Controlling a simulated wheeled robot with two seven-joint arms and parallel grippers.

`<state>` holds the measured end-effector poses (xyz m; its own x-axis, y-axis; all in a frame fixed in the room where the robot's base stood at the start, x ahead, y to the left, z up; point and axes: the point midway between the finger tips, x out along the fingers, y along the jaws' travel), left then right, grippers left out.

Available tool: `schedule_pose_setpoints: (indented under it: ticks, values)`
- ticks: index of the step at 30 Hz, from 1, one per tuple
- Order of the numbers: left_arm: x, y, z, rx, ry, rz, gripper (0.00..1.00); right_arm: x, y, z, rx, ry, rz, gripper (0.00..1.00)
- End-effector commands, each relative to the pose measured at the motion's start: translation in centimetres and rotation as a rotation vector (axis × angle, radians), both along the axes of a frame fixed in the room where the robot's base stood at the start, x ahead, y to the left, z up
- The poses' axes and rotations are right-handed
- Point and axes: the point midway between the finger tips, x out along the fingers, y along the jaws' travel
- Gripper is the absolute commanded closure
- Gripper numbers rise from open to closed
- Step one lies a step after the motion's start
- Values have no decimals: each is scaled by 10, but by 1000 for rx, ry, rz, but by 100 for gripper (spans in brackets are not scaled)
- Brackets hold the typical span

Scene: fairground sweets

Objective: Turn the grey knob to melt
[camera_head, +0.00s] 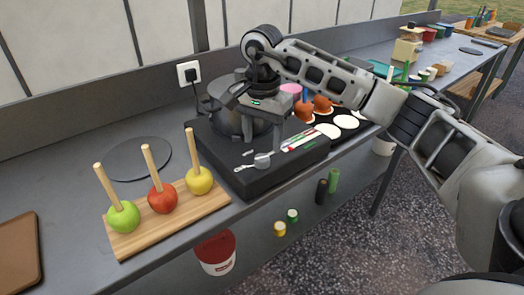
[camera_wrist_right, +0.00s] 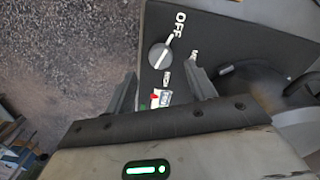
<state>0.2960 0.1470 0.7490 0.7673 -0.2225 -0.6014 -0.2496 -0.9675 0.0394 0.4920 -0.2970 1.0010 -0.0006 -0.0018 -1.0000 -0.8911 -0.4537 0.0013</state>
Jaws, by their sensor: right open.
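The grey knob (camera_head: 262,160) sits on the sloped front of the black cooker (camera_head: 240,180). In the right wrist view the knob (camera_wrist_right: 158,56) has a white pointer line that slants toward the white OFF label (camera_wrist_right: 180,21). Other labels beside it are partly hidden and I cannot read them fully. My right gripper (camera_head: 262,138) is over the cooker, close above the knob, pointing down. In the wrist view its fingers (camera_wrist_right: 160,75) are apart, with the knob just beyond them and nothing held. My left gripper is not in view.
A dark pot (camera_head: 222,105) stands on the cooker behind my right gripper. Three apples on sticks stand on a wooden board (camera_head: 125,245) at left. A black tray (camera_head: 345,140) with white discs and coated apples lies to the right. A red-and-white bucket (camera_head: 217,262) stands below.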

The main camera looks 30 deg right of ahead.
Motion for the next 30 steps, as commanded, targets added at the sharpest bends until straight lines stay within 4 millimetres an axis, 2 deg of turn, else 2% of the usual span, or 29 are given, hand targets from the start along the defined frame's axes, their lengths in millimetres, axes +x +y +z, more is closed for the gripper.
schedule_pose_setpoints:
  ticks: [3,9,20,25,30]
  values:
    - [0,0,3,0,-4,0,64,-1,0,-21,0,4,-1,45]
    - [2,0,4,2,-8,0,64,0,0,-43,0,1,0,45]
    - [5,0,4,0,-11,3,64,0,0,-48,1,0,0,45]
    - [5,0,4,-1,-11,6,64,0,0,-48,1,0,0,89]
    - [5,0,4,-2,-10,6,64,0,0,-47,1,0,-2,89]
